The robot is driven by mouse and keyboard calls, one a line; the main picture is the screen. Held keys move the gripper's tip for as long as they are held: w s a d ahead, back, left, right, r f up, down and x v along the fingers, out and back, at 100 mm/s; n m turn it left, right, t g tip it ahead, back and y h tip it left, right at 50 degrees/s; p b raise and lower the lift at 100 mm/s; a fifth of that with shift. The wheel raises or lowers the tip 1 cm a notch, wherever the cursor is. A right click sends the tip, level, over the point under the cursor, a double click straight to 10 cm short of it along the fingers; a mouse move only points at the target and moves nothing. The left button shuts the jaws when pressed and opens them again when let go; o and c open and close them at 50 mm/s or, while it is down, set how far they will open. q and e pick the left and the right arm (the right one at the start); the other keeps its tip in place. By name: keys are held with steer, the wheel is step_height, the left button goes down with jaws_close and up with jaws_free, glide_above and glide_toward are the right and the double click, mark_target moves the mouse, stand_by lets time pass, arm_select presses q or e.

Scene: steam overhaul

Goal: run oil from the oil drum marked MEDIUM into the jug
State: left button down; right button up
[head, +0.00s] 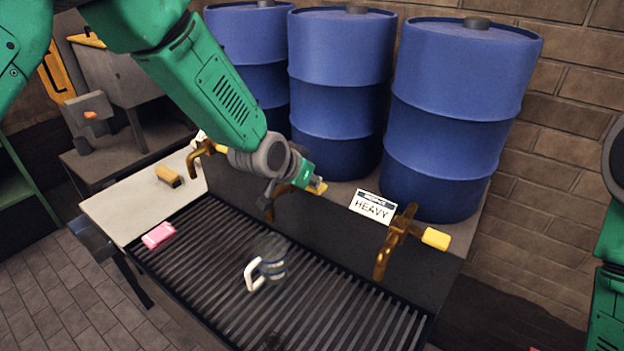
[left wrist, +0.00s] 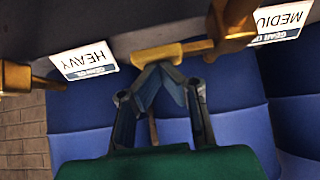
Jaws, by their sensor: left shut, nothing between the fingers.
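Three blue drums stand in a row; the middle drum (head: 340,90) is behind a brass tap (head: 272,203) with a yellow handle (head: 318,188). In the left wrist view a MEDIUM label (left wrist: 282,20) sits beside this tap (left wrist: 236,20); my arm hides it in the head view. A clear jug (head: 272,252) with a white handle stands on the slatted grate below the tap. No oil stream is visible. My left gripper (head: 308,178) is shut and empty, its fingertips (left wrist: 165,70) at the yellow handle; contact is unclear. My right gripper is out of view.
A HEAVY label (head: 372,207) and another tap (head: 395,240) stand to the right, another tap (head: 200,155) to the left. The grate (head: 340,310) around the jug is mostly clear.

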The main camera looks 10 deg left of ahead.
mark_target(315, 188)
arm_select(q)
steer(key=shift+s+d+f+b, duration=0.2)
steer(key=shift+f+b, duration=0.15)
steer(key=shift+f, duration=0.3)
steer(key=shift+s+d+f+b, duration=0.15)
steer(key=shift+f+b, duration=0.2)
steer(key=shift+f, duration=0.25)
steer(key=shift+w+r, duration=0.2)
steer(key=shift+r, duration=0.1)
stand_by(1.5)
steer(key=shift+r+p, duration=0.8)
steer(key=shift+p, duration=0.05)
steer(key=shift+r, duration=0.15)
step_height(315, 188, up, 4)
steer(key=p, duration=0.3)
steer(key=shift+w, duration=0.15)
steer(key=b+v, duration=0.2)
steer(key=v, duration=0.7)
steer(key=shift+s, duration=0.55)
